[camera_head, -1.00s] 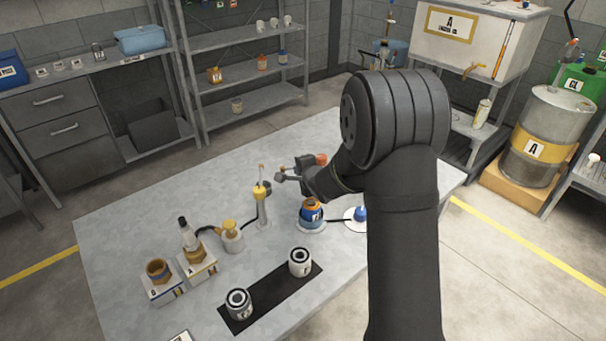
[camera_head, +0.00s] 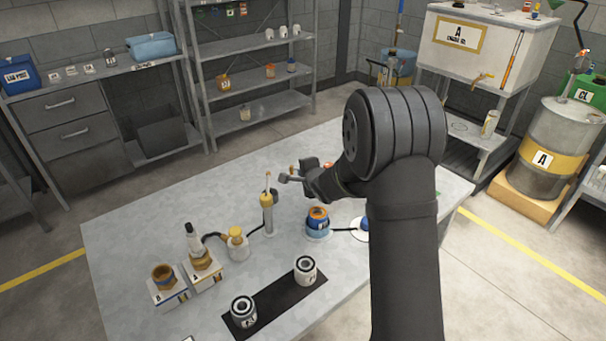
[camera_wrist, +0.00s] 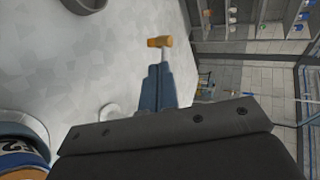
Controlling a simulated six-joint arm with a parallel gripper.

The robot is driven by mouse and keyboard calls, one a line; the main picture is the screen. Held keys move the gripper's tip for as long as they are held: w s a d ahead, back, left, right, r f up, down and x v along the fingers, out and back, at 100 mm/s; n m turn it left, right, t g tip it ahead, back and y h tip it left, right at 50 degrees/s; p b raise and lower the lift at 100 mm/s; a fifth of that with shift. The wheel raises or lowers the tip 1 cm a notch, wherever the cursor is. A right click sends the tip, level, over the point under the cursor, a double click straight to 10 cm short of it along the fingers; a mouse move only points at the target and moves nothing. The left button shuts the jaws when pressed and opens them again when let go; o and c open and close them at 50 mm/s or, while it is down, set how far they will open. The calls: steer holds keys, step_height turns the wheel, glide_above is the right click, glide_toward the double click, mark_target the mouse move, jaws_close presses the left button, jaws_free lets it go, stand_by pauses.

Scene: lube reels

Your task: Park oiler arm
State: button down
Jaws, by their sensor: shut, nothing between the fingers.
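The oiler stands on the table as an upright post with a yellow upper part (camera_head: 267,201) and a thin rod with an orange tip above it. I cannot make out for sure which part is its arm. My gripper (camera_head: 283,178) is just right of the rod, above the table, pointing left, shut and empty. In the wrist view its blue-grey fingers (camera_wrist: 160,82) lie together. A small orange cylinder with a stub (camera_wrist: 160,42) shows just past their tips. I cannot tell whether they touch it.
A blue-and-orange container (camera_head: 317,217) stands below my arm. A yellow-capped jar (camera_head: 237,243) and two labelled blocks, one with a bottle (camera_head: 194,240), stand left. Two white cans (camera_head: 305,270) (camera_head: 243,311) stand on a black mat (camera_head: 275,302). The table's far left is clear.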

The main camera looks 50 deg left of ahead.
steer(key=s+d+r, duration=0.5)
steer(key=s+d, duration=0.2)
steer(key=s, duration=0.3)
steer(key=shift+s+d+r, duration=0.2)
steer(key=shift+s, duration=0.05)
steer(key=shift+w+a, duration=0.1)
steer(key=shift+w, duration=0.05)
steer(key=w+a+f, duration=0.5)
steer(key=w+a, duration=0.2)
steer(key=w, duration=0.3)
steer(key=shift+w+f, duration=0.15)
steer(key=shift+f, duration=0.05)
steer(key=shift+a, duration=0.1)
stand_by(0.4)
